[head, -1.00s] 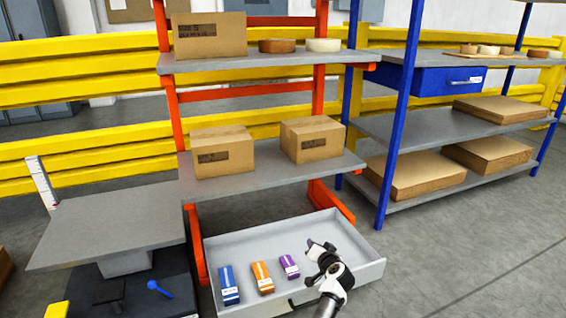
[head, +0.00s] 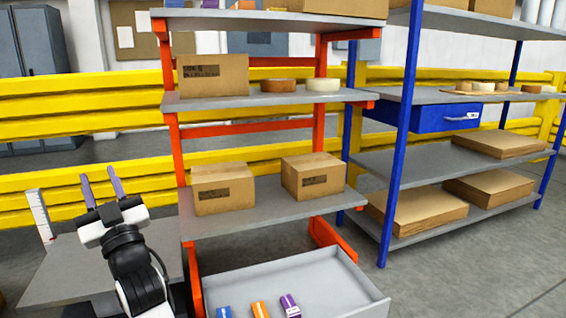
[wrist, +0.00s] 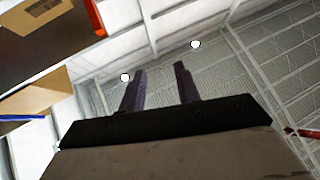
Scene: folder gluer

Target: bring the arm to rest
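My gripper (head: 102,188) is raised at the left in the head view, above the grey table and left of the orange-framed shelf. Its two fingers point up and stand apart with nothing between them. In the wrist view the two dark fingers (wrist: 158,88) are also apart and empty, against the ceiling. My arm is folded up beneath the gripper at the lower left of the head view.
The open grey drawer (head: 330,277) holds blue, orange and purple boxes (head: 290,305). The orange-framed shelf (head: 270,218) carries cartons and tape rolls. A blue-framed shelf (head: 400,150) stands at right. The grey table (head: 60,270) lies under my arm. Floor at lower right is clear.

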